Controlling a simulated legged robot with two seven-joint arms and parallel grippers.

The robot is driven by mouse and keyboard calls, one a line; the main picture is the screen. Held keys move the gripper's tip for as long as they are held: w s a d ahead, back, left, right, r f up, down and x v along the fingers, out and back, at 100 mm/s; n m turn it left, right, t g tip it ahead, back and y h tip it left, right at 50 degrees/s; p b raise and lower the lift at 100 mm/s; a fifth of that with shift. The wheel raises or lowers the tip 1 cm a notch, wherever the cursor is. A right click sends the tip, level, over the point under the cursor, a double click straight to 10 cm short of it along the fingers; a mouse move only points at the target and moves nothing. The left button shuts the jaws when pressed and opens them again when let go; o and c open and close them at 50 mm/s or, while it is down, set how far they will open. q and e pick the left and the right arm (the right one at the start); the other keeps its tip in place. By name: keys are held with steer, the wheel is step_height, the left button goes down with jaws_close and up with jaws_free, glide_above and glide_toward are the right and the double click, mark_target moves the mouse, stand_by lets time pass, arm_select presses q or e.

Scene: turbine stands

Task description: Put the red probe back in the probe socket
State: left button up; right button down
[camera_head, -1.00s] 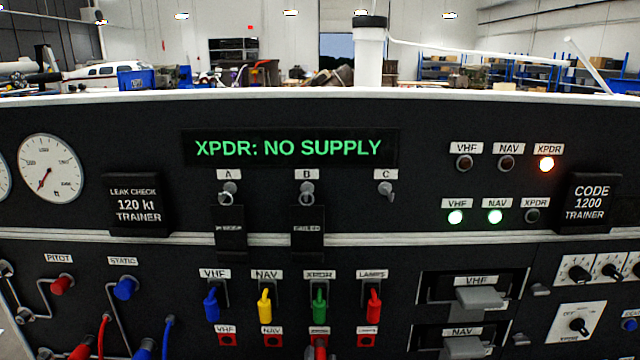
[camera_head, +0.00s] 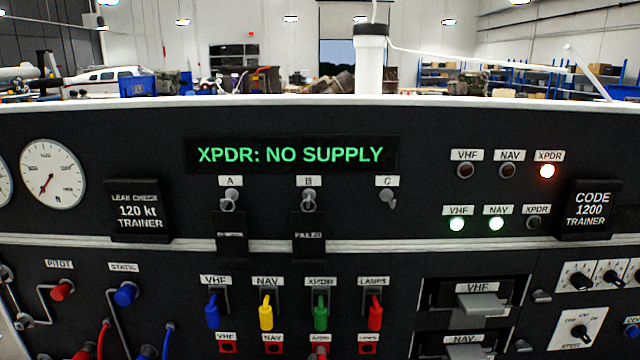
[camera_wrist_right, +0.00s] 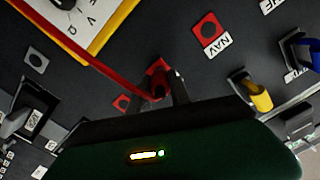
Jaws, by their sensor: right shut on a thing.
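In the right wrist view, the red probe (camera_wrist_right: 158,90) is between the fingers of my right gripper (camera_wrist_right: 160,95), which is shut on it. Its red lead (camera_wrist_right: 95,62) runs to the upper left. The probe is in front of a red square test point (camera_wrist_right: 157,65) beside the NAV one; I cannot tell whether its tip touches. In the head view, the XPDR test point (camera_head: 320,351) is at the bottom edge, partly cut off. I cannot pick out the probe socket. Neither gripper shows in the head view.
A yellow-edged meter (camera_wrist_right: 75,20) is at the upper left of the wrist view. Yellow (camera_wrist_right: 258,95) and blue (camera_wrist_right: 313,58) plugs stick out on the right. The display (camera_head: 290,154) reads "XPDR: NO SUPPLY". Drawer handles (camera_head: 483,302) protrude at the lower right.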

steer(key=shift+s, duration=0.7)
stand_by(0.6)
steer(key=s, duration=0.2)
steer(key=shift+s, duration=0.4)
